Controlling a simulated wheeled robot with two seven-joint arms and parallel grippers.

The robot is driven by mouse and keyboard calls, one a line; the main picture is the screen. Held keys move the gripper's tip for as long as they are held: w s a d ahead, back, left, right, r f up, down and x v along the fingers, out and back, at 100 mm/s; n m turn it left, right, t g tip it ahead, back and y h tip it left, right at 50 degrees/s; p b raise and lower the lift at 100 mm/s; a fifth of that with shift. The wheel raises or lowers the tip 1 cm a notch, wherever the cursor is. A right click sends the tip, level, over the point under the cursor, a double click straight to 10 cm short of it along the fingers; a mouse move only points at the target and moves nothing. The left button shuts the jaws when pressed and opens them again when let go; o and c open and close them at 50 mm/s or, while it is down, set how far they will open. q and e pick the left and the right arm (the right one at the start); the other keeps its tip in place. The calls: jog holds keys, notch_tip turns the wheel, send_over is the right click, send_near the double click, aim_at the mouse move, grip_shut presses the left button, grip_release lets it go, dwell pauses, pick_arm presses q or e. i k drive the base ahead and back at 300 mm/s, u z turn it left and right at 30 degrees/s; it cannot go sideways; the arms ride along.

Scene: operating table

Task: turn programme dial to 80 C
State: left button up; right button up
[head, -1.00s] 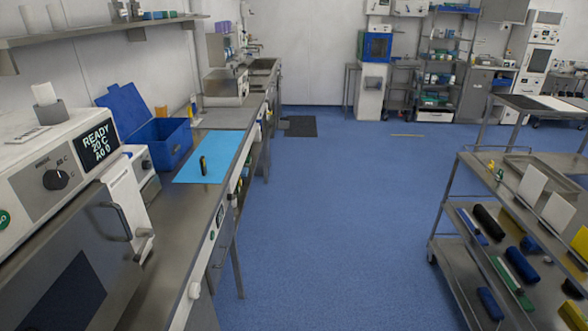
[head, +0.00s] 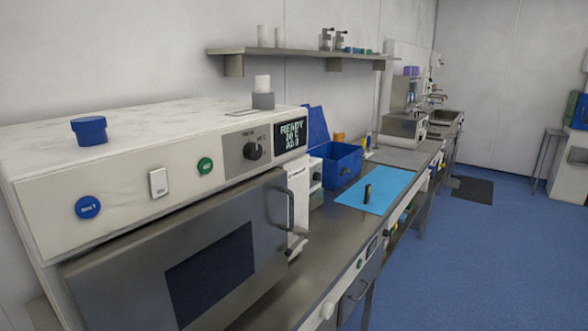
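The programme dial (head: 254,151) is a dark round knob on a grey panel at the right of the washer's (head: 112,218) white front, in the head view. Small markings above the dial are too small to read. Beside it on the right, a black display (head: 291,134) shows "READY" with a temperature line and an A0 line below; the figures are blurred. The washer's grey door with a dark window (head: 210,272) is shut. Neither of my grippers shows in the head view.
The door handle (head: 285,207) sticks out below the dial. A blue button (head: 87,207), white switch (head: 158,182) and green button (head: 205,166) sit left of it. A blue open bin (head: 335,164) and blue mat (head: 376,190) lie on the counter beyond.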

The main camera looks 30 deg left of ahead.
aim_at(252, 151)
jog(key=u, duration=1.55)
